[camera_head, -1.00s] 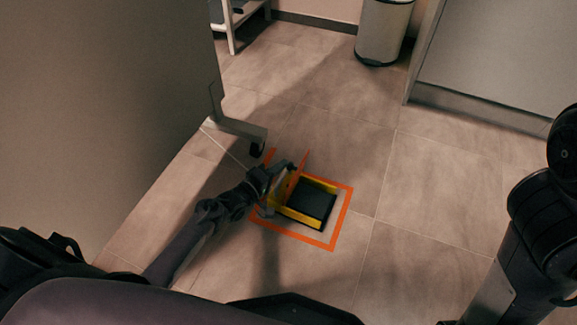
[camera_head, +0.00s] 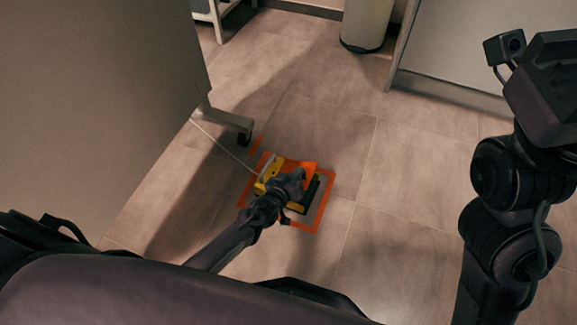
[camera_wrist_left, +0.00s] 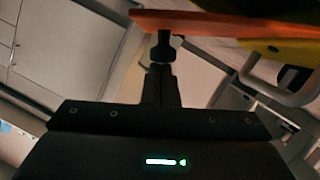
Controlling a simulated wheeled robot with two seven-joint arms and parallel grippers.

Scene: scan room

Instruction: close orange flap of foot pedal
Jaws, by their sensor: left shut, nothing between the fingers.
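The foot pedal (camera_head: 264,187) is a yellow housing with a black tread (camera_head: 309,197), on the floor in the head view. Its orange flap (camera_head: 307,167) is tilted over the pedal, and part of the tread still shows beside it. My left gripper (camera_head: 297,178) is shut and empty, at the flap over the pedal, hiding part of both. In the left wrist view the shut fingers (camera_wrist_left: 161,55) point up to the flap's orange edge (camera_wrist_left: 185,20), touching or very close. Yellow housing (camera_wrist_left: 285,50) shows at right. My right arm is at the right; its fingertips are out of view.
An orange outline (camera_head: 324,213) on the tiled floor surrounds the pedal. A cable (camera_head: 220,145) runs from it toward a caster (camera_head: 244,138) beneath a large grey panel (camera_head: 100,100) at left. A bin (camera_head: 366,22) stands at the back. Floor right of the pedal is clear.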

